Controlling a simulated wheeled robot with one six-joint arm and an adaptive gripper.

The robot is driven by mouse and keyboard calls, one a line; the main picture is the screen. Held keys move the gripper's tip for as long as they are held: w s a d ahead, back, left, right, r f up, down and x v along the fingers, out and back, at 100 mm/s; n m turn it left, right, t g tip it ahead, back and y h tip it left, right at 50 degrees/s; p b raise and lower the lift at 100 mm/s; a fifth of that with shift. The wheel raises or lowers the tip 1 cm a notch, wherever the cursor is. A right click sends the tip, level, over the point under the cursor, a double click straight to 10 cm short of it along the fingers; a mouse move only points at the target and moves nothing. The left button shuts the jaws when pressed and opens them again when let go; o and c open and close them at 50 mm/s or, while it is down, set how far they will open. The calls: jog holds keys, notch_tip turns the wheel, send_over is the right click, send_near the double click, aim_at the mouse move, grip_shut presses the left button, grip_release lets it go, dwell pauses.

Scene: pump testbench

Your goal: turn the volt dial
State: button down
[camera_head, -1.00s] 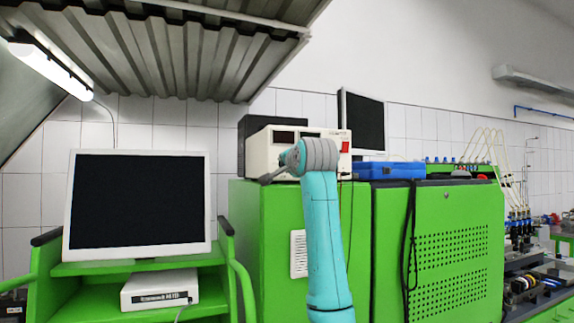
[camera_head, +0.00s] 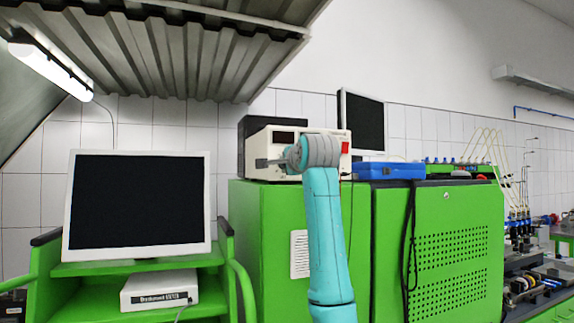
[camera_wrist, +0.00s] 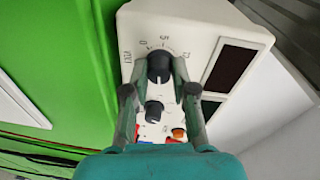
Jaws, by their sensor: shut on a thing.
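The cream power supply box (camera_head: 258,147) stands on the green cabinet, partly behind my arm in the head view. In the wrist view its face (camera_wrist: 184,42) shows a round black volt dial (camera_wrist: 160,64) with a printed scale around it. My gripper (camera_wrist: 162,74) is shut on this dial, one finger on each side. In the head view my gripper (camera_head: 262,163) points left in front of the box, and the dial cannot be made out there. A second black dial (camera_wrist: 154,111) sits between my fingers, nearer the wrist.
Two dark displays, one of them here (camera_wrist: 231,66), lie beside the dials on the box face. Orange and red terminals (camera_wrist: 178,132) sit near the second dial. A blue case (camera_head: 388,171) lies on the green cabinet (camera_head: 275,235). A monitor (camera_head: 138,205) stands at the left.

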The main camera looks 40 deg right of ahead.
jog(key=shift+f, duration=0.1)
jog(key=c, duration=0.9)
grip_release()
jog(key=shift+c, duration=0.2)
jog(key=v, duration=1.2)
